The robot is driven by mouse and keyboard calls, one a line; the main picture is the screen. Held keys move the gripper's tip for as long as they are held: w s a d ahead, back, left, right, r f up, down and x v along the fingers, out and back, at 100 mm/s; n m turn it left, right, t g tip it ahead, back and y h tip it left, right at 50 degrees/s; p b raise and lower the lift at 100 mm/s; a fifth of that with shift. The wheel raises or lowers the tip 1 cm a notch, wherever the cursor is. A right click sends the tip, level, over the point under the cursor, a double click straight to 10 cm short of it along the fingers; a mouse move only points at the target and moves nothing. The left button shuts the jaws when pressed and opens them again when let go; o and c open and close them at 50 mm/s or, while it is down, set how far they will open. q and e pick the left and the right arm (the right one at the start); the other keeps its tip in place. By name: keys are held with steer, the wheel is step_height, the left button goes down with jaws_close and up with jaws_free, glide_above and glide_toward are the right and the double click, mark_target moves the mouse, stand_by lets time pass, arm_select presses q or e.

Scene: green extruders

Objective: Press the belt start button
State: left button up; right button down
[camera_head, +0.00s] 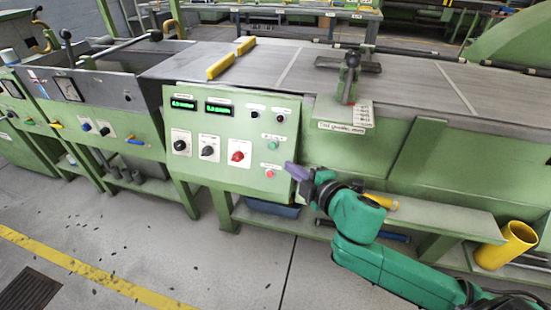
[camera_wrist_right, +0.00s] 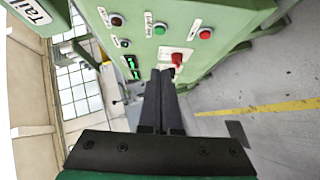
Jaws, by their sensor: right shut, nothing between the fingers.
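The green control panel (camera_head: 222,160) stands at the front of the belt machine. A green button (camera_head: 273,146) sits on its right side, with a red button (camera_head: 270,174) below it; their labels are too small to read. The right wrist view also shows the green button (camera_wrist_right: 160,28) and the red button (camera_wrist_right: 205,33). My right gripper (camera_head: 291,167) is beside the panel's lower right edge, right of the red button. In the right wrist view, its dark fingers (camera_wrist_right: 161,72) are together and empty, pointing toward the panel. Contact cannot be told. My left gripper is out of view.
A red knob (camera_head: 238,153) and two dark knobs sit left of the buttons, below two lit displays (camera_head: 184,103). Two small dark buttons are above the green one. A lever (camera_head: 350,77) stands on the machine above my right gripper.

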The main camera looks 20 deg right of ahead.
steer(key=shift+a+r, duration=0.15)
steer(key=shift+r, duration=0.05)
glide_toward(269, 145)
steer(key=w+a, duration=0.2)
steer(key=a, duration=0.1)
steer(key=w, duration=0.1)
steer(key=w+d+f, duration=0.1)
steer(key=w, duration=0.1)
steer(key=shift+w+d+f, duration=0.3)
